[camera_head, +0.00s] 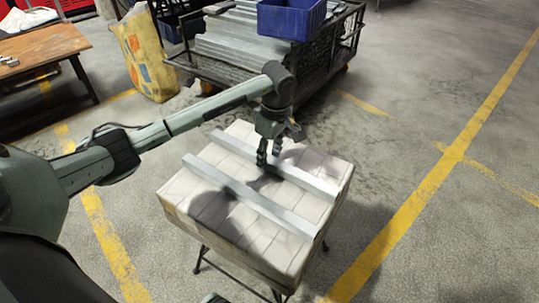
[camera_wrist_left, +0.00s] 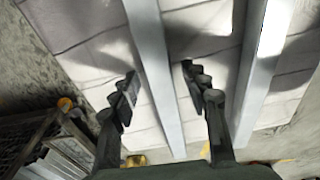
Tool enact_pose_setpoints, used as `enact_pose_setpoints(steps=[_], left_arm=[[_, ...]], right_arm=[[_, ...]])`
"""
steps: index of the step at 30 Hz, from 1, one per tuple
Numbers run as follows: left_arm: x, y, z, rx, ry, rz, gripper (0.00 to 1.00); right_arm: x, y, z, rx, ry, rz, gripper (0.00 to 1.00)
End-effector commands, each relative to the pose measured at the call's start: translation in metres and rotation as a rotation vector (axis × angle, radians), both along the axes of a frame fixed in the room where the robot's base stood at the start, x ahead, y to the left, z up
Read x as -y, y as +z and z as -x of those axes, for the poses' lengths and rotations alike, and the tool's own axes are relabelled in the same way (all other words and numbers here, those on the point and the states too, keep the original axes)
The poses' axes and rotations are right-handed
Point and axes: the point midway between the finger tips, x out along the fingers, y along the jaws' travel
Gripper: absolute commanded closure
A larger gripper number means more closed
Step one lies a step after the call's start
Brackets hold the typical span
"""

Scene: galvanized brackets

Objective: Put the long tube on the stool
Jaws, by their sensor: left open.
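Two long grey metal tubes lie roughly parallel on a white, wrapped-looking block top with dark legs under it (camera_head: 230,225). One is the far tube (camera_head: 310,180); the other is the near tube (camera_head: 240,192). My left gripper (camera_head: 268,160) is open, pointing down at the far tube. In the left wrist view one tube (camera_wrist_left: 152,70) runs between the open fingers (camera_wrist_left: 160,76), with no clear contact. The second tube (camera_wrist_left: 262,75) lies to the right of them. I cannot tell which tube is longer. My right gripper is out of view.
A dark mesh cart (camera_head: 345,45) with metal profiles and a blue bin (camera_head: 290,18) stands behind the block. A yellow bag (camera_head: 143,55) and a wooden table (camera_head: 40,45) are at the back left. The floor on the right is clear, with yellow lines.

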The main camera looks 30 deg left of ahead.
Motion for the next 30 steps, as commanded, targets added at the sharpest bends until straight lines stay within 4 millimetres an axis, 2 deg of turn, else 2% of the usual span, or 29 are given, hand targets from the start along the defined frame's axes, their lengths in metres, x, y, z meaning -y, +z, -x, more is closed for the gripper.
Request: enact_pose_setpoints(steps=[3, 5, 12, 18, 24, 30], left_arm=[[0.0, 0.003, 0.0, 0.0, 0.0, 0.0, 0.54], [0.001, 0.014, -0.001, 0.004, 0.0, -0.001, 0.54], [0.006, 0.068, 0.0, 0.006, -0.002, 0.0, 0.54], [0.009, 0.104, 0.001, 0.003, 0.0, -0.001, 0.54], [0.011, 0.12, 0.002, 0.0, 0.001, -0.001, 0.54], [0.012, 0.122, 0.002, -0.001, 0.0, 0.0, 0.54]], right_arm=[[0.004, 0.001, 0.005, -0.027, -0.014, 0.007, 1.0], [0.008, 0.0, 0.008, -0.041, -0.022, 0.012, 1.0], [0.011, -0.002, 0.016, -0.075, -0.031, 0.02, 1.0], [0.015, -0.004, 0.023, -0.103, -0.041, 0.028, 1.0], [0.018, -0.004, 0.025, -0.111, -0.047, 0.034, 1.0], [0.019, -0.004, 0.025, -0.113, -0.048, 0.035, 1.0]])
